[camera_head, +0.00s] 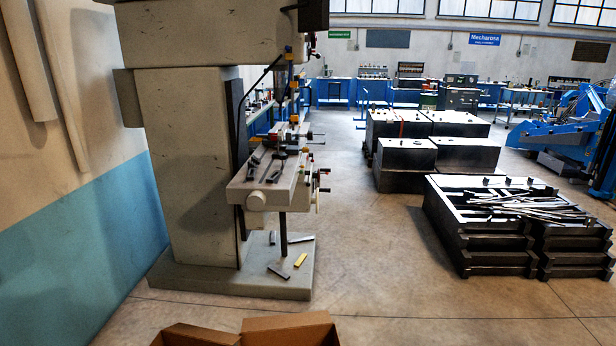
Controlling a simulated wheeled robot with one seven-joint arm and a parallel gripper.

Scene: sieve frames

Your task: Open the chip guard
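A large grey milling machine (195,170) stands at the left, near the wall. Its work table (270,190) juts out to the right of the column, with small clamps and handles on it. A narrow spindle area with small orange and blue parts (292,85) hangs above the table. I cannot make out the chip guard clearly, nor whether it is open or shut. My gripper is not in view.
An open cardboard box (290,328) is at the bottom edge, in front of the machine base (225,280). Dark crates (480,240) with metal strips stand at the right, with metal blocks (405,165) behind. The concrete floor (375,270) between is clear.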

